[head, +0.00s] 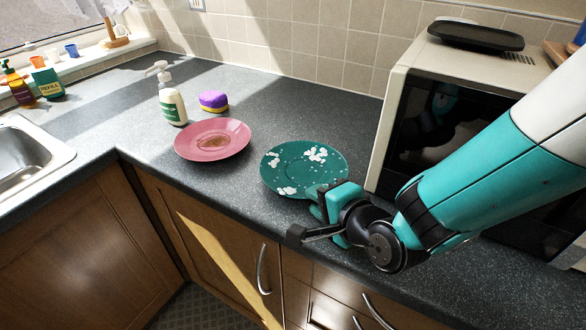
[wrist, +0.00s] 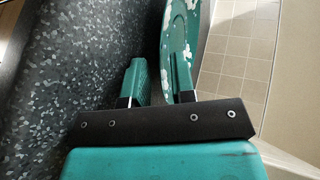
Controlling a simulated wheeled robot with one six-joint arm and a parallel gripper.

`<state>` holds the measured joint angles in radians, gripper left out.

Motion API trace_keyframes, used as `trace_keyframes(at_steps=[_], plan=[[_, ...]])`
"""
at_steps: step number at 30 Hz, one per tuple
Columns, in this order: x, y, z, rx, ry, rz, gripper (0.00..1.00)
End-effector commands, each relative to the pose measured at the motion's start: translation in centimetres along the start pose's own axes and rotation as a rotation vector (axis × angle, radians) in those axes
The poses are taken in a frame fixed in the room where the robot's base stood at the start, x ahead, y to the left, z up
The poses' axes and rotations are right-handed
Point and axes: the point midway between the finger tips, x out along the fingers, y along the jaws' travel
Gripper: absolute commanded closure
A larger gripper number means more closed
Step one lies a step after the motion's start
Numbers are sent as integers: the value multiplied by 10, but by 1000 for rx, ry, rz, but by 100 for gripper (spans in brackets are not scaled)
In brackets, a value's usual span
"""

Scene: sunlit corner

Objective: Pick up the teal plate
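My gripper (head: 318,203) is at the plate's near right rim. In the wrist view my gripper (wrist: 158,82) has its two fingers apart. The plate's rim reaches into the space between them, with the right finger over its spotted face and the left finger on the counter side. A gap shows between the left finger and the rim. The rim's near end is partly hidden by the right finger.
A pink plate (head: 230,138) with a brown stain lies left of the teal plate. A soap bottle (head: 172,106) and a purple-and-yellow sponge (head: 213,101) stand behind it. The microwave (head: 397,85) is close on the right. The sink (head: 30,150) is far left.

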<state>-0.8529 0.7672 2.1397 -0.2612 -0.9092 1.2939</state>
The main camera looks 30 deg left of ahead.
Motion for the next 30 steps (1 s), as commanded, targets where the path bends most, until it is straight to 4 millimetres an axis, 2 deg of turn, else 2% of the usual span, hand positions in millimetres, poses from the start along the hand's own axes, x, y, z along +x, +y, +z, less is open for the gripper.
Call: trace_keyframes(at_steps=[9, 10, 13, 25, 30], plan=[[6, 2, -2, 4, 8, 0, 76], [6, 2, -2, 3, 7, 0, 78], [6, 1, -2, 3, 7, 0, 100], [5, 1, -3, 3, 8, 0, 100], [2, -8, -3, 2, 8, -2, 100]])
